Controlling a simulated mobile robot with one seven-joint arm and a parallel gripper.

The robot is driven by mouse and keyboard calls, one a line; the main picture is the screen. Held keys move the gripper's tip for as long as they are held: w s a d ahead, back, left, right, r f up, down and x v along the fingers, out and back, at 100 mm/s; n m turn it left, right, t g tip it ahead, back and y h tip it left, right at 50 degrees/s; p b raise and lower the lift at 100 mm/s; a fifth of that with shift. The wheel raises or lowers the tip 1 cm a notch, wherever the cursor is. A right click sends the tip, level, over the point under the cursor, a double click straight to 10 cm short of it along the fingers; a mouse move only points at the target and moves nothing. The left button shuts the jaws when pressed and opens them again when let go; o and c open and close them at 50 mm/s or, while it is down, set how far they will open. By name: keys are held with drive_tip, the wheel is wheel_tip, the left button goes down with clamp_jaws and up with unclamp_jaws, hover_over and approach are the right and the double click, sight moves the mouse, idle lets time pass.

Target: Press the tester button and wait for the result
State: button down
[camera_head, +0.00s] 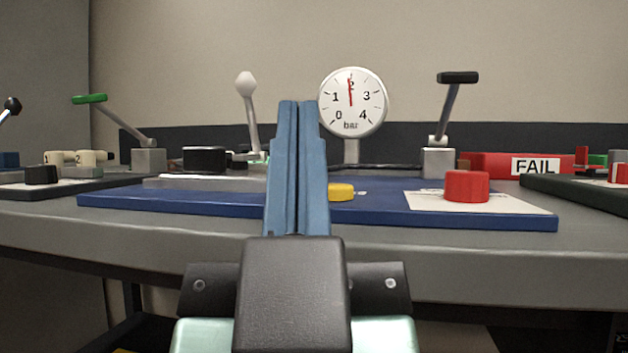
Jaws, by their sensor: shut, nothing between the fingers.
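My gripper (298,106) is in the middle foreground, its two blue fingers shut together and pointing away toward the bench. It is empty. A blue board (400,218) lies on the bench beyond it. A yellow button (341,191) sits on the board just right of my fingers, partly hidden by them. A larger red round button (466,186) stands on a white plate at the board's right. Which button is the tester's, I cannot tell. A round gauge (352,101) marked in bar stands behind, its needle pointing nearly straight up. My fingers hide the board's middle.
A white-knobbed lever (246,95) and a black-handled lever (458,90) rise behind the board. A red box labelled FAIL (535,165) is at the back right. Dark boards with blocks flank both sides. The grey bench edge (500,267) runs across the front.

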idle(0.5)
wheel_tip(320, 180, up, 12)
drive_tip(key=w+p, duration=0.2)
drive_tip(key=p, duration=1.2)
drive_tip(key=w+d+r+m+g+p, duration=0.1)
drive_tip(key=w+r+m+g+p, duration=0.2)
drive_tip(key=w+g+p, duration=1)
drive_tip(key=m+g+h+p, duration=0.1)
drive_tip(key=m+g+p, duration=0.55)
drive_tip(key=p, duration=4.35)
hover_over(331, 187)
wheel_tip(331, 187, down, 5)
drive_tip(key=m+t, duration=0.1)
drive_tip(key=shift+s+f, duration=0.1)
drive_tip(key=shift+f, duration=0.15)
drive_tip(key=shift+f+b, duration=0.15)
drive_tip(key=shift+b, duration=0.2)
